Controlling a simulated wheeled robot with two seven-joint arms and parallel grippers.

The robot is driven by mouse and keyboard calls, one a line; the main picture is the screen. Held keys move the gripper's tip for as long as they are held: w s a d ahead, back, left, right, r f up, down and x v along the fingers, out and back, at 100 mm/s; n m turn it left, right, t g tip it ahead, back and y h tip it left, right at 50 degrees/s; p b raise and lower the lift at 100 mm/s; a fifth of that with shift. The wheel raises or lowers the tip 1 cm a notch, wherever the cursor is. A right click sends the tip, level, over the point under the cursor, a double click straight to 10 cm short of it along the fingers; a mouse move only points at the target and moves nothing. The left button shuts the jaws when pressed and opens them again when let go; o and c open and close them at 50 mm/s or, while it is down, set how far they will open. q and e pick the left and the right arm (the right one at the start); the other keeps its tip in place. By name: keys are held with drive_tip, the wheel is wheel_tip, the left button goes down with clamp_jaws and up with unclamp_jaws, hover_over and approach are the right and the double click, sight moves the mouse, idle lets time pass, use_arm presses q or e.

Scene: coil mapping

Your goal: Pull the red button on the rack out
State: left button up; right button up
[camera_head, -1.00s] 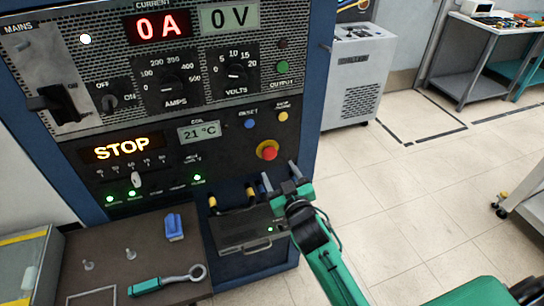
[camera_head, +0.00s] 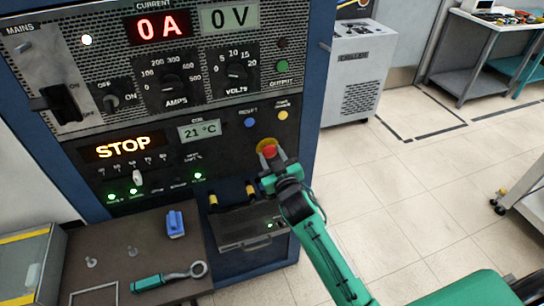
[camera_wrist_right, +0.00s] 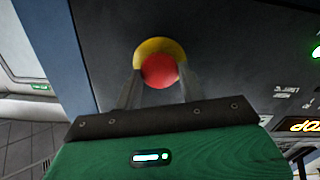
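The red button (camera_head: 269,151) sits on a yellow round base (camera_head: 263,145) on the rack's dark front panel. My right gripper (camera_head: 272,164) is at the button, coming from below. In the right wrist view the red button (camera_wrist_right: 160,71) shows between the two fingers of the right gripper (camera_wrist_right: 160,82), one on each side. The fingers look spread around it, with no clear sign that they are closed on it. In the head view the gripper hides the lower part of the button. My left gripper is not in view.
The rack (camera_head: 310,90) carries displays reading 0 A, 0 V, 21 °C and STOP. Below the button are yellow-ended connectors (camera_head: 251,189) and a dark box (camera_head: 250,229). A bench at lower left holds a green-handled wrench (camera_head: 170,277) and a blue item (camera_head: 175,224).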

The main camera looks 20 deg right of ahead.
clamp_jaws()
drive_tip(key=shift+s+p, duration=0.35)
drive_tip(key=shift+s, duration=0.6)
drive_tip(key=shift+w+f, duration=0.1)
drive_tip(key=shift+o, duration=2)
unclamp_jaws()
drive_tip(key=o, duration=0.3)
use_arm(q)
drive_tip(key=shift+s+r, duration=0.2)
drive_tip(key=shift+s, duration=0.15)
use_arm(e)
drive_tip(key=shift+o, duration=0.5)
